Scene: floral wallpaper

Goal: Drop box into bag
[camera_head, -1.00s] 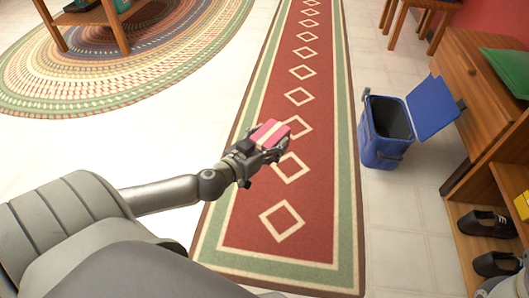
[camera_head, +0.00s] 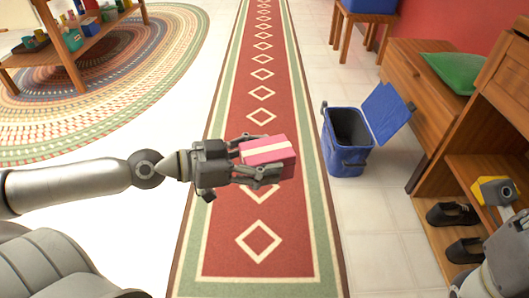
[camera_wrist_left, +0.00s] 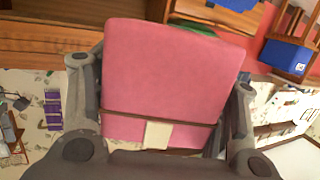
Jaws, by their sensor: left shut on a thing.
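My left gripper (camera_head: 262,158) is shut on a pink box (camera_head: 270,151) with a cream band, its fingers on two sides of it. In the left wrist view the box (camera_wrist_left: 170,75) fills the space between the fingers. The gripper holds the box in the air, over the red runner in the head view. The blue bag (camera_head: 347,162) stands on the floor to the right of the box, apart from it. Its lid is folded open to the right and its dark inside shows. Part of my right arm shows at the lower right, but its jaw state is unclear.
A wooden bench (camera_head: 437,100) with a green cushion (camera_head: 452,72) stands right of the bag. Black shoes (camera_head: 452,214) and a yellow box (camera_head: 492,190) sit on shelves there. A wooden shelf unit (camera_head: 72,52) stands far left. The floor around the bag is clear.

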